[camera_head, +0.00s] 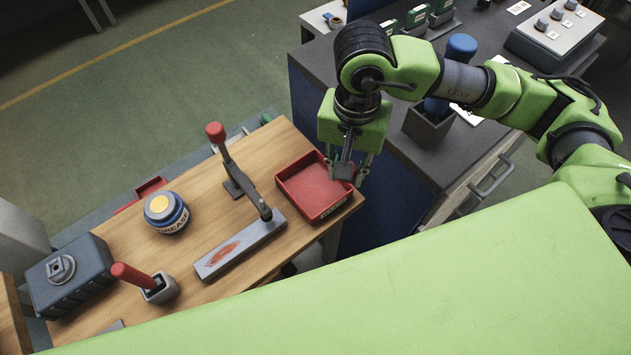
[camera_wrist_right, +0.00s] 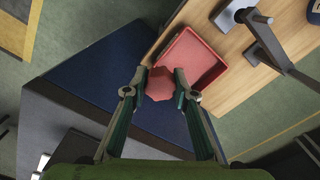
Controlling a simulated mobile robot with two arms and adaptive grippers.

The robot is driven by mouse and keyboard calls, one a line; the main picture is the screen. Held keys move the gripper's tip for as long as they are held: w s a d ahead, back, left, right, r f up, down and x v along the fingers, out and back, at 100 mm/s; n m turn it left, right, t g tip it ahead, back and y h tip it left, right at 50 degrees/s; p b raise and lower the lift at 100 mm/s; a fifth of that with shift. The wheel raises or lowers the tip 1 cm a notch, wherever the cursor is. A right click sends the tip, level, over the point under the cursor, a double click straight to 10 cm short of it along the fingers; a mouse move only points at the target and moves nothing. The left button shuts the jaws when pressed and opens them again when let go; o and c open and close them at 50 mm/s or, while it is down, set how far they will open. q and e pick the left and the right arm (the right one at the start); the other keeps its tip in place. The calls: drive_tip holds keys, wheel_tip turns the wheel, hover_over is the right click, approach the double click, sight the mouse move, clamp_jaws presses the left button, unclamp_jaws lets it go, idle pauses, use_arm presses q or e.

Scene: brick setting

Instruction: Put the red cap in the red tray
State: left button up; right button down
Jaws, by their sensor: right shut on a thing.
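The red tray (camera_head: 298,207) is shallow and lies at the right end of the wooden bench; in the right wrist view its rim (camera_wrist_right: 222,70) shows just beyond my fingers. My right gripper (camera_head: 347,172) comes down over the tray's right edge. In the wrist view the right gripper (camera_wrist_right: 160,86) is shut on the faceted red cap (camera_wrist_right: 160,84), which overlaps the tray's near corner in the picture. In the head view the cap is hidden by the fingers, and its height above the tray cannot be told. My left gripper is out of view.
On the bench (camera_head: 270,150) stand a lever tool with a red knob (camera_head: 215,132), a grease tin (camera_head: 166,212), a red-handled tool in a grey holder (camera_head: 158,287) and a dark grey box (camera_head: 70,278). A dark cabinet (camera_head: 395,165) stands right of the bench.

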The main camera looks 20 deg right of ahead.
use_arm(q)
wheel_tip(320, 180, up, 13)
drive_tip(key=p, duration=1.3)
use_arm(e)
drive_tip(key=s+a+f+m, duration=0.1)
drive_tip(key=s+a+m, duration=0.25)
drive_tip(key=m, duration=1.05)
drive_tip(key=s+a+f+m, duration=0.15)
drive_tip(key=a+m, duration=0.25)
drive_tip(key=m, duration=0.9)
drive_tip(key=b, duration=1)
hover_over(314, 189)
drive_tip(key=s, duration=0.1)
drive_tip(key=shift+m, duration=0.4)
drive_tip(key=f, duration=0.8)
drive_tip(key=shift+s+a, duration=0.1)
drive_tip(key=shift+a, duration=0.15)
drive_tip(key=shift+w+d+f, duration=0.15)
drive_tip(key=shift+w+f, duration=0.05)
drive_tip(key=shift+w, duration=0.15)
use_arm(q)
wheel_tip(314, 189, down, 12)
drive_tip(key=b, duration=0.3)
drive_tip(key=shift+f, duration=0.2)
use_arm(e)
drive_tip(key=shift+w+d+f, duration=0.1)
drive_tip(key=shift+w+f, duration=0.1)
drive_tip(key=shift+f, duration=0.8)
drive_tip(key=shift+w+f, duration=0.2)
drive_tip(key=shift+f, duration=0.75)
